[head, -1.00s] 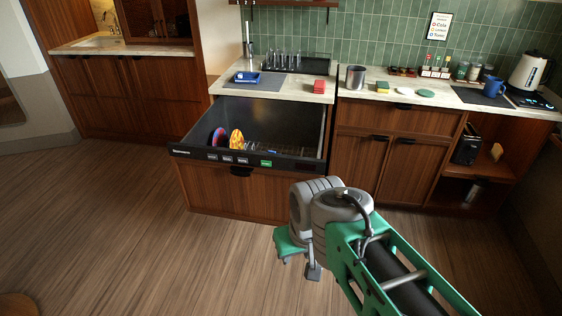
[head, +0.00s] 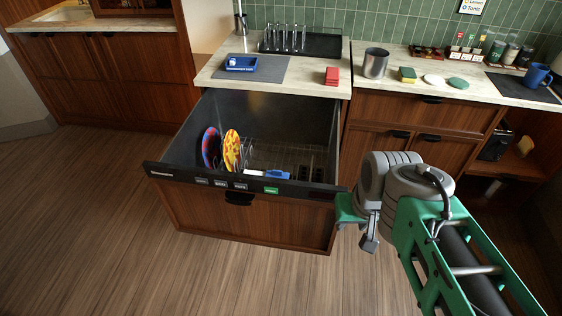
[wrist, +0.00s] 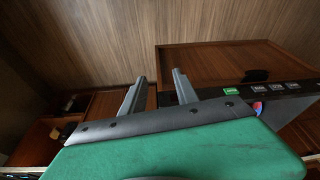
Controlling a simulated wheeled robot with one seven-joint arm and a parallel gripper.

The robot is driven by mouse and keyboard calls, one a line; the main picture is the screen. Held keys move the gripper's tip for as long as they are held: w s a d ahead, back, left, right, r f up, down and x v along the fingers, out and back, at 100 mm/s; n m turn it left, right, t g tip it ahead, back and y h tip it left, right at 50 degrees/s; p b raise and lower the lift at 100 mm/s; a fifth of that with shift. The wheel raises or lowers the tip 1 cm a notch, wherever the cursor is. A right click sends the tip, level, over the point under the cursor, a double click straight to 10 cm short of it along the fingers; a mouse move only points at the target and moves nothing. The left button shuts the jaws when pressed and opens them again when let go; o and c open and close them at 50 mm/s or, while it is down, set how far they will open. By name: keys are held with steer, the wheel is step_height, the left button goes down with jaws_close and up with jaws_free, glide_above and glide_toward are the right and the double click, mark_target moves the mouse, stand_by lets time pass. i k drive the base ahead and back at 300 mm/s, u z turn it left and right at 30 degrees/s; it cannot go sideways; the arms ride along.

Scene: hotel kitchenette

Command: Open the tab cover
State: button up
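The pulled-out dishwasher drawer (head: 160,172) stands open, with a black front edge carrying several light buttons and a green one (head: 271,190). Inside are a rack, a red-blue plate (head: 211,147), a yellow-red plate (head: 231,151) and a small blue-and-white piece (head: 268,174) near the front wall. I cannot tell whether that piece is the tab cover. My gripper (head: 366,238) is outside the drawer, by its front right corner. In the wrist view my gripper (wrist: 158,84) has its two grey fingers apart with nothing between them; the drawer's button strip (wrist: 277,88) shows at right.
The counter above the drawer holds a blue tray (head: 241,63) and a red block (head: 332,76). A steel cup (head: 375,64), a sponge (head: 407,75) and a blue mug (head: 537,76) stand on the right counter. The wooden floor (head: 110,240) left of the drawer is clear.

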mark_target(273, 173)
steer(key=u, duration=0.3)
steer(key=i, duration=0.75)
steer(key=u, duration=1.55)
steer(key=k, duration=0.15)
steer(key=u, duration=1.1)
steer(key=i, duration=0.35)
steer(key=z, duration=0.05)
